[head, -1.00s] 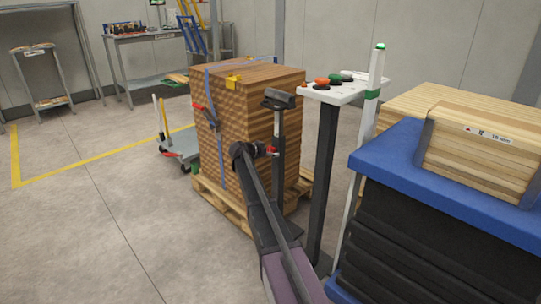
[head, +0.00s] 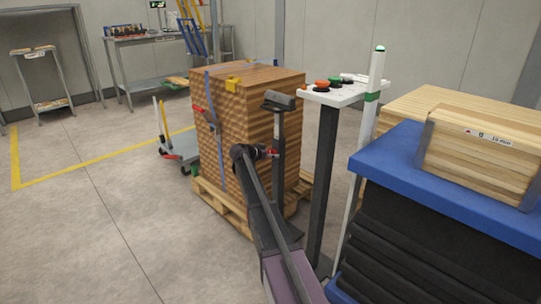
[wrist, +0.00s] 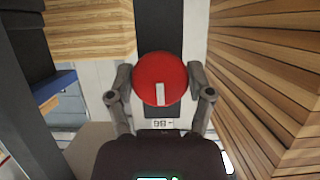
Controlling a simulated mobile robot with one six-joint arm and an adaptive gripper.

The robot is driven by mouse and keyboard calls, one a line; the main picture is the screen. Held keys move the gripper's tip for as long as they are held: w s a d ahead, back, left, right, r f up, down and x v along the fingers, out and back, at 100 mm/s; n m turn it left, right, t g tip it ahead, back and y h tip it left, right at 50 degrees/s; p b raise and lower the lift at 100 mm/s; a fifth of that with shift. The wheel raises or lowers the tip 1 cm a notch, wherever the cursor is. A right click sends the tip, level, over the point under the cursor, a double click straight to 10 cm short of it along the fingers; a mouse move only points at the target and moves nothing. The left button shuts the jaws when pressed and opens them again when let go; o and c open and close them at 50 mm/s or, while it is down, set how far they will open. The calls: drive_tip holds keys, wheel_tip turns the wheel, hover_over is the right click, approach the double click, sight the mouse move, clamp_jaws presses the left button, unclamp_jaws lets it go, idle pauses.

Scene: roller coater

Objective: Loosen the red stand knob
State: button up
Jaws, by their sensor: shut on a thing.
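The red stand knob (wrist: 160,72) is a round disc with a white mark on its face, in the middle of the wrist view. My gripper (wrist: 160,85) has one finger on each side of the knob and is shut on it. The white mark points down toward the gripper's palm in that view. In the head view a small bit of the red knob (head: 272,153) shows at the dark stand post (head: 279,135), just past the end of my arm. The post carries a dark head (head: 278,99) on top.
A strapped wood stack (head: 232,115) on a pallet (head: 222,208) stands close beside the stand. A control post with a white button panel (head: 338,95) is to its right. A blue-topped unit with boards (head: 480,165) fills the right.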

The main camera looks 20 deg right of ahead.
drive_tip(key=shift+d, duration=0.1)
drive_tip(key=n+g+h+b, duration=0.1)
drive_tip(key=n+g, duration=0.1)
drive_tip(key=n, duration=0.1)
drive_tip(key=shift+f, duration=0.1)
drive_tip(key=n+g+h+b, duration=0.1)
drive_tip(key=n, duration=0.2)
drive_tip(key=shift+f+g+b, duration=0.1)
drive_tip(key=shift+g+b, duration=0.25)
drive_tip(key=shift+g, duration=0.05)
drive_tip(key=n+h+b, duration=0.1)
drive_tip(key=n, duration=0.1)
drive_tip(key=n+g+h+b, duration=0.1)
drive_tip(key=n+b, duration=0.1)
drive_tip(key=shift+n, duration=0.3)
drive_tip(key=n+h+b, duration=0.1)
drive_tip(key=n+b, duration=0.1)
drive_tip(key=n, duration=0.1)
drive_tip(key=shift+s+n+g+h, duration=0.1)
drive_tip(key=shift+n+g+h, duration=0.2)
drive_tip(key=shift+g, duration=0.1)
drive_tip(key=shift+r, duration=0.2)
drive_tip(key=o, duration=1.1)
